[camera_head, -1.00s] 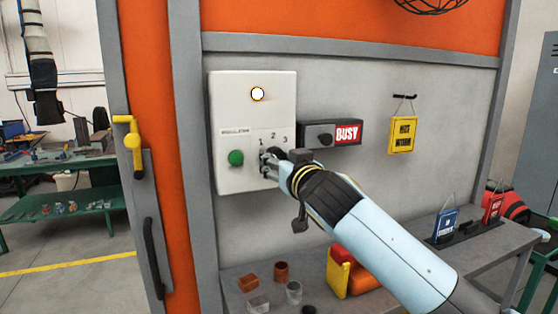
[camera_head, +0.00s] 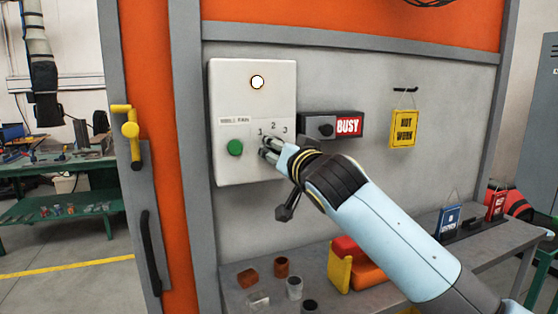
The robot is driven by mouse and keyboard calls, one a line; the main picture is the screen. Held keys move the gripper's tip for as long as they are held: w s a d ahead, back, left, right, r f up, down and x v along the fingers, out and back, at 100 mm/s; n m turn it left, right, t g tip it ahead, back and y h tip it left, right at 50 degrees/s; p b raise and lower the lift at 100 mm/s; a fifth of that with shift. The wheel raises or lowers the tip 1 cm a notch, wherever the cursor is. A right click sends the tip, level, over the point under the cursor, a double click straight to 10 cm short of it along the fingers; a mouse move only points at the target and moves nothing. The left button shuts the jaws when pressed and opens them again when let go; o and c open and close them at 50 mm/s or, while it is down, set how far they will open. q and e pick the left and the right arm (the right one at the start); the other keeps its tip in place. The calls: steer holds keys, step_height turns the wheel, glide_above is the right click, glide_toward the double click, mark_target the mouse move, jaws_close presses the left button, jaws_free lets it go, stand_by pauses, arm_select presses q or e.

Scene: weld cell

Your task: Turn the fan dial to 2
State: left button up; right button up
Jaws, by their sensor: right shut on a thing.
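A white control box (camera_head: 228,92) hangs on the grey wall, with a label at its left, a lit round lamp (camera_head: 257,82) and a green button (camera_head: 235,148). The marks 1, 2 and 3 (camera_head: 273,126) stand in an arc on its lower right. My right gripper (camera_head: 265,148) is at the box just below these marks, its fingers shut on the fan dial. The fingers cover the dial, so its pointer cannot be read. My left gripper is not in view.
A yellow sign (camera_head: 403,129) hangs farther right. Below, a grey bench (camera_head: 330,300) holds small cups, a red-yellow item (camera_head: 352,265) and signs. A yellow handle (camera_head: 131,130) is at left.

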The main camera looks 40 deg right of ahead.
steer(key=shift+m+b, duration=1.3)
steer(key=shift+m, duration=0.9)
steer(key=o, duration=1.2)
steer(key=v, duration=1.2)
steer(key=shift+f, duration=0.1)
